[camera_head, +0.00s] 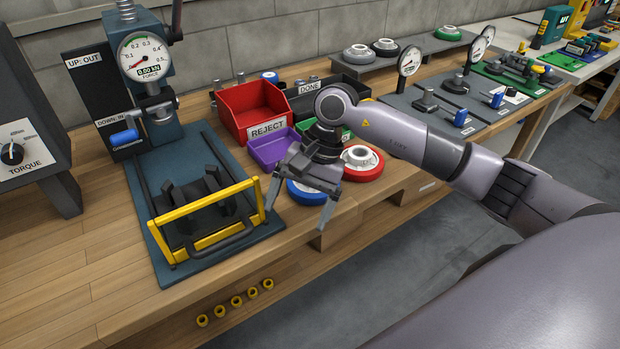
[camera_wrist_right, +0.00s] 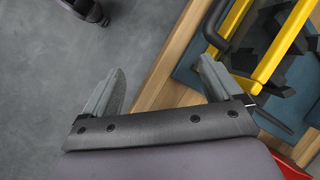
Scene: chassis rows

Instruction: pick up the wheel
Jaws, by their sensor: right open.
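A red-rimmed wheel (camera_head: 362,164) with a pale hub lies on the bench near its front edge, right of my right gripper. A blue-rimmed wheel (camera_head: 305,193) lies just left of it, largely hidden behind my right gripper. My right gripper (camera_head: 299,204) is open, its fingers spread and pointing down in front of the blue wheel at the bench edge. In the right wrist view the two fingers (camera_wrist_right: 162,82) stand apart with nothing between them. Grey, black and green wheels (camera_head: 385,47) sit on a raised shelf at the back. My left gripper is not in view.
A press fixture with a yellow guard frame (camera_head: 205,203) stands left of my gripper. A red REJECT bin (camera_head: 250,104), a purple tray (camera_head: 262,152) and a dark DONE bin (camera_head: 302,104) stand behind. Gauges and trays fill the bench at right. The floor in front is clear.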

